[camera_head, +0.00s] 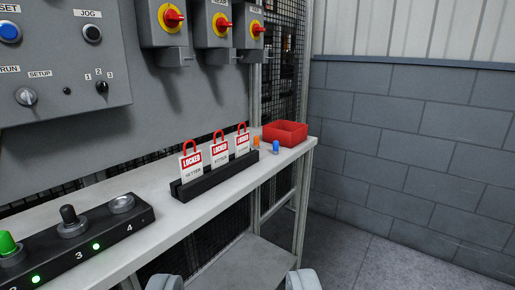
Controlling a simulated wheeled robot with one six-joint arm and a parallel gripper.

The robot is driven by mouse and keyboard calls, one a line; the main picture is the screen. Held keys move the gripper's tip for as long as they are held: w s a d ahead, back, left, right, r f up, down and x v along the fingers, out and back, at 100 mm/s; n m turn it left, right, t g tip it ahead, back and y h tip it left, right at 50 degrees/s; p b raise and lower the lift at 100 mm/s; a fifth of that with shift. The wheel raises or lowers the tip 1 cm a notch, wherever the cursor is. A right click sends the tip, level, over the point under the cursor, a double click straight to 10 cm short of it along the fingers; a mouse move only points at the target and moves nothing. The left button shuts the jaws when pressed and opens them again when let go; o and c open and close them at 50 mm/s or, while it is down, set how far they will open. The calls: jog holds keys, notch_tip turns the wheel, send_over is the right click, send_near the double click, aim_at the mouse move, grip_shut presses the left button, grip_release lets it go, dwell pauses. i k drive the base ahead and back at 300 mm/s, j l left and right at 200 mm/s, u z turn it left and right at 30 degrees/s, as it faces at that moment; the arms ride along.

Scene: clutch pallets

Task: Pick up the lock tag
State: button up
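Three white-and-red lock tags with red shackles stand upright in a row in a black rack (209,182) on a pale shelf. The nearest tag (192,168) reads "LOCKED" and seems to read "SETTER". The middle tag (219,153) also reads "LOCKED", with smaller text under it. The far tag (242,142) has lettering too small to read surely. The rack hides the tags' lower edges. My gripper (234,282) shows at the bottom edge as two grey fingertips set wide apart. It is open, with nothing between the tips, and is apart from the tags.
A red bin (285,127) stands at the shelf's far end, with small orange (256,142) and blue (276,147) pieces near it. A black numbered block (78,245) holds several parts at left. Switch boxes (213,25) hang above the shelf (160,215). Floor at right is clear.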

aim_at(242, 146)
jog(key=i+l, duration=0.75)
jog(key=l, duration=0.15)
jog(key=l+z, duration=0.05)
